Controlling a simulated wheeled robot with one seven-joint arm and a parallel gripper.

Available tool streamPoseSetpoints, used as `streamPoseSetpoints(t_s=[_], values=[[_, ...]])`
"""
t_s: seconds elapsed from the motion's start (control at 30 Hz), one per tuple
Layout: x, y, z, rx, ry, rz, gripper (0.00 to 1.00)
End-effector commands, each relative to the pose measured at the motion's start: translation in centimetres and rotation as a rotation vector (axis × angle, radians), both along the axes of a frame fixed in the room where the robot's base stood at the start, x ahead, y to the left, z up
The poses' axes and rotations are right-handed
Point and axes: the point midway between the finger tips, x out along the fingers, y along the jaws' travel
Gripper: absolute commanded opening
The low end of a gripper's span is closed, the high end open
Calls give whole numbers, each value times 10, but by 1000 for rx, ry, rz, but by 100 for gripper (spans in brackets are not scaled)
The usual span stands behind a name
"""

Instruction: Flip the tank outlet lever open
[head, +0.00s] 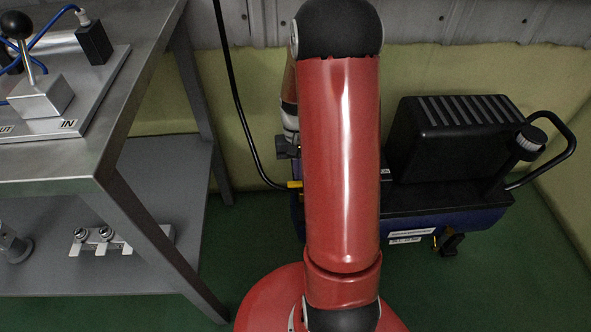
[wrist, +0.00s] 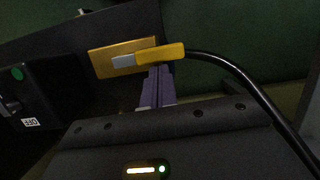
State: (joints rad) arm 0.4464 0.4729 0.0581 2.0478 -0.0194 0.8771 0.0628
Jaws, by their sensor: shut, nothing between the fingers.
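The tank (head: 450,222) is a dark blue body under a black ribbed cover, at the right in the head view. A yellow piece (wrist: 160,53) with a silver end lies against a brass block (wrist: 108,62) in the wrist view. It looks like the outlet lever or hose fitting; I cannot tell which. A yellow piece also shows at the tank's left end in the head view (head: 294,184). My gripper (wrist: 160,70) is shut and empty, its fingertips just beside the yellow piece and brass block. Contact is unclear.
A black hose (wrist: 240,75) runs from the yellow piece; it also hangs along the wall in the head view (head: 236,95). A switch box labelled OFF (wrist: 40,92) is at left. A metal bench (head: 90,165) stands left, a wall behind. Green floor (head: 450,290) is open in front.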

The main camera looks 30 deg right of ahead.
Motion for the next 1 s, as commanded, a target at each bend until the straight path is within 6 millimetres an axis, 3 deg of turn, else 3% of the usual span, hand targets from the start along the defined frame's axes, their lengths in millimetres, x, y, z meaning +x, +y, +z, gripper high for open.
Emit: streamPoseSetpoints(t_s=[0.17, 0.6, 0.87, 1.0], values=[[4, -3, 6, -2, -6, 1, 0], [17, -8, 69, -2, -2, 1, 0], [18, -8, 76, 0, -2, 2, 0], [15, 2, 93, -17, -37, 25, 0]])
